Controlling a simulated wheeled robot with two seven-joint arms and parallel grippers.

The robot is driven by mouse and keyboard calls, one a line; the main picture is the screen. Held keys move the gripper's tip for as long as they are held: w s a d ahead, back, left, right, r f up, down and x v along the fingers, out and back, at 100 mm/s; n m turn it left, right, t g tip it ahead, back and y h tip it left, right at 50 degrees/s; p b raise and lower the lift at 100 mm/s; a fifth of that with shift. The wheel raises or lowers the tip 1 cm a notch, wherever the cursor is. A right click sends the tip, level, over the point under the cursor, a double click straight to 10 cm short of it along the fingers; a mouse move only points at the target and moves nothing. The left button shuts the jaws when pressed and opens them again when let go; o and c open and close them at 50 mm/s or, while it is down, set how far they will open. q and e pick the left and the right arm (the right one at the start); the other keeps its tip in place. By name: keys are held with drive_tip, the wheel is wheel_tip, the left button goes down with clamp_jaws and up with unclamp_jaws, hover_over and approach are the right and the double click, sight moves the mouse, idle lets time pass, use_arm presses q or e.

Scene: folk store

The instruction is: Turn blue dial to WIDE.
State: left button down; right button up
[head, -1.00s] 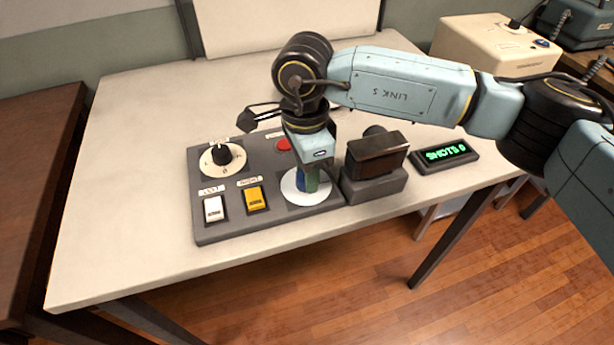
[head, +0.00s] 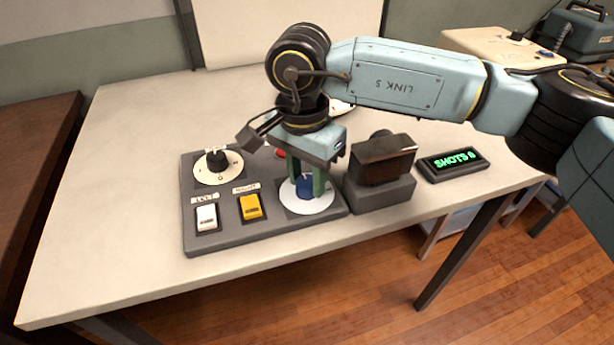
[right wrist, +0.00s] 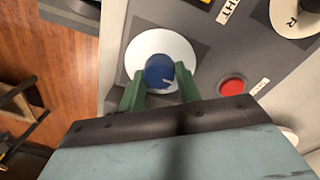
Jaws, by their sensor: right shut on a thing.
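The blue dial (head: 304,187) sits on a round white plate (head: 323,203) at the right end of the grey control panel (head: 240,237). My right gripper (head: 306,190) points down over it, with one green finger on each side of the dial. In the right wrist view the blue knob (right wrist: 160,71) lies between the two fingertips (right wrist: 160,88), and a small pale mark shows on it. The gripper is shut on the dial. No WIDE label is readable on the plate, and the arm hides the panel behind the dial. My left gripper is not in view.
The panel also has a black dial (head: 217,161), a white switch (head: 206,217), a yellow switch (head: 250,207) and a red button (head: 281,153). A dark camera-like box (head: 382,160) stands close right of the blue dial. A display (head: 454,164) reads SHOTS 0.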

sight(304, 178)
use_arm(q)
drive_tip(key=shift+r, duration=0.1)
use_arm(e)
drive_tip(key=shift+r, duration=0.1)
drive_tip(key=o, duration=1)
drive_tip(key=shift+c, duration=0.2)
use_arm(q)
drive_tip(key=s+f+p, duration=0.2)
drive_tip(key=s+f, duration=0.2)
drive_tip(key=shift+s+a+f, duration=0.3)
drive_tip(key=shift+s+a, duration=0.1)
use_arm(e)
wheel_tip(304, 178, up, 13)
drive_tip(key=shift+w+a+r, duration=0.15)
drive_tip(key=shift+w+a, duration=0.05)
drive_tip(key=shift+a, duration=0.05)
